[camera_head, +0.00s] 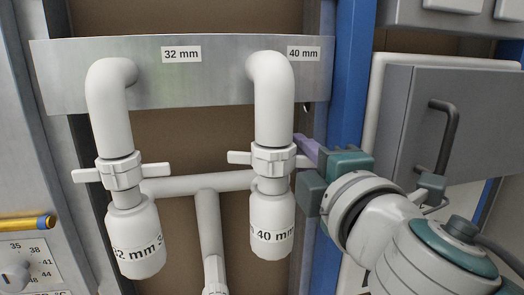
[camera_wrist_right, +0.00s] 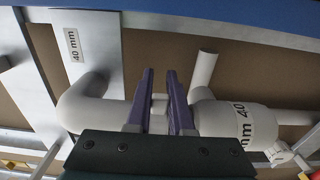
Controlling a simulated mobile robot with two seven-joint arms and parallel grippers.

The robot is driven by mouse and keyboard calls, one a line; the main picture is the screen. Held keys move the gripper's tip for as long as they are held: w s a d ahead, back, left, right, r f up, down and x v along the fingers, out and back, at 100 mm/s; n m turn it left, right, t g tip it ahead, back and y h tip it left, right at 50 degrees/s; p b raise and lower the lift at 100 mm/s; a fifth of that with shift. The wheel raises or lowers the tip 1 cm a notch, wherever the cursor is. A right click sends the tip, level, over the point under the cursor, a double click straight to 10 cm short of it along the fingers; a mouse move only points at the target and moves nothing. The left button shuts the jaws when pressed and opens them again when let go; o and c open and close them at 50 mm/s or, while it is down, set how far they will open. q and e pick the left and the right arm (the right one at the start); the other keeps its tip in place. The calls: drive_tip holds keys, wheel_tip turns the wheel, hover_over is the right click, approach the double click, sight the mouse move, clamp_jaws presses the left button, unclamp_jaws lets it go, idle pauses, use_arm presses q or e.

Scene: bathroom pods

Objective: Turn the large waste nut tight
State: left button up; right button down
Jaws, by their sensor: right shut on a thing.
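The large waste nut (camera_head: 272,160) is the white winged nut on the right pipe, under the 40 mm label (camera_head: 303,53). It sits around the joint between the bent pipe (camera_head: 271,95) and the white body marked 40 mm (camera_head: 271,228). One wing points left; the right wing is partly hidden by my right gripper. My right gripper (camera_head: 304,153) comes from the right with purple fingers and is shut on the nut's right wing. In the right wrist view the fingers (camera_wrist_right: 160,76) straddle the white nut (camera_wrist_right: 159,104). My left gripper is not in view.
A similar white winged nut (camera_head: 119,173) is on the left pipe under the 32 mm label (camera_head: 181,54). A metal plate (camera_head: 220,85) runs behind both pipes. A blue post (camera_head: 350,80) and a grey door with a handle (camera_head: 440,135) stand close on the right.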

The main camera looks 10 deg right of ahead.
drive_tip(key=shift+w+a+n+g+y+p, duration=0.15)
drive_tip(key=shift+w+n+g+y, duration=0.1)
drive_tip(key=shift+n+y, duration=0.7)
drive_tip(key=shift+w+a+n+g+y+p, duration=0.1)
drive_tip(key=shift+w+n+g+y, duration=0.35)
drive_tip(key=shift+y, duration=0.8)
drive_tip(key=shift+w+a+n+g+y+p, duration=0.1)
drive_tip(key=shift+a+n+y, duration=0.05)
drive_tip(key=shift+n+y, duration=0.85)
drive_tip(key=c, duration=0.8)
unclamp_jaws()
drive_tip(key=v, duration=1)
